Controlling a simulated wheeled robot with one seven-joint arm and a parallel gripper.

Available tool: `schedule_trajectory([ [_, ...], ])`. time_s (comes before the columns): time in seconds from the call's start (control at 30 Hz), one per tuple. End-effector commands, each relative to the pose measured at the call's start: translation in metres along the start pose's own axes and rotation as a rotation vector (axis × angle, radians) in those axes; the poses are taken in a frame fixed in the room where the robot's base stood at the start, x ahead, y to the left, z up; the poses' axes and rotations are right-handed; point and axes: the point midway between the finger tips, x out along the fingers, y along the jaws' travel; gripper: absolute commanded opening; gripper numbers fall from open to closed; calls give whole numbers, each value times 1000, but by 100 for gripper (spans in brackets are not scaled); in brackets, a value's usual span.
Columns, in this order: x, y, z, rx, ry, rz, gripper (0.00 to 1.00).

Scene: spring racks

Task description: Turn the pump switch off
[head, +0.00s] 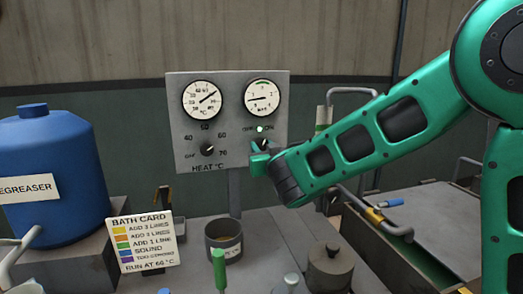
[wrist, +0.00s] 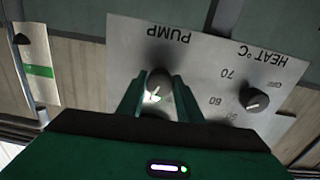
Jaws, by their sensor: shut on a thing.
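The grey control panel (head: 221,160) stands upright at the back, with the label PUMP readable upside down in the wrist view. The pump switch (wrist: 158,82) is a dark round knob with a white mark, under the right-hand gauge. My gripper (head: 262,149) is at the switch, and in the wrist view its two green fingers (wrist: 156,100) are shut on the knob, one on each side. In the head view the fingers partly cover the knob and the words beside it. A small pale light (head: 260,128) shows just above the switch.
The heat knob (head: 207,149) is left of the pump switch, with two gauges above. A blue degreaser drum (head: 52,165), a bath card (head: 144,243), a grey pot (head: 224,240) and a lidded pot (head: 330,266) stand in front. A tank edge (head: 400,238) is at right.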

Motion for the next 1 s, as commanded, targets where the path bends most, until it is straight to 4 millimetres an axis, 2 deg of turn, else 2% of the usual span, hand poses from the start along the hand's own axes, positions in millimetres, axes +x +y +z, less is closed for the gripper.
schedule_trajectory([
  [0.7, 0, 2, 2, -632, 11, 1, 10],
  [1.0, 0, 3, 2, -843, 15, 0, 10],
])
